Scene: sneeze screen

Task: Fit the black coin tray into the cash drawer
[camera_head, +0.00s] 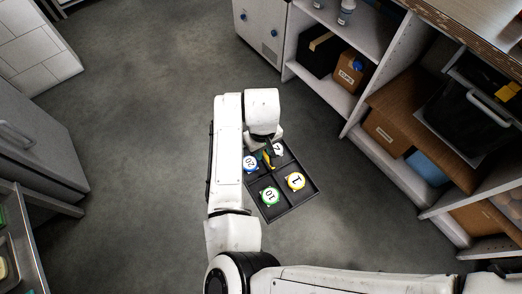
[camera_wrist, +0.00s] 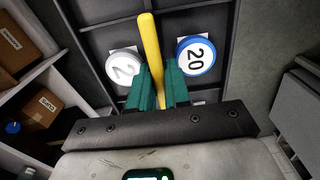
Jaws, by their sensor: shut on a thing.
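The black coin tray (camera_head: 290,212) hangs from my gripper above the open floor in the head view. It has several compartments with round labels: blue 20, green 10, yellow 1 and a white one. A yellow handle (camera_wrist: 149,50) stands up from the tray's middle. My gripper (camera_wrist: 160,85) has green fingers closed around this handle in the wrist view. The tray also shows behind the handle in the wrist view (camera_wrist: 165,60). In the head view my arm hides part of the tray's far left side. I cannot make out the cash drawer in either view.
Shelves with cardboard boxes (camera_head: 352,72) and a black bin (camera_head: 465,112) line the right side. A white cabinet (camera_head: 262,28) stands at the back. Grey cabinets (camera_head: 38,140) and a counter (camera_head: 14,235) stand at the left. The grey floor between is clear.

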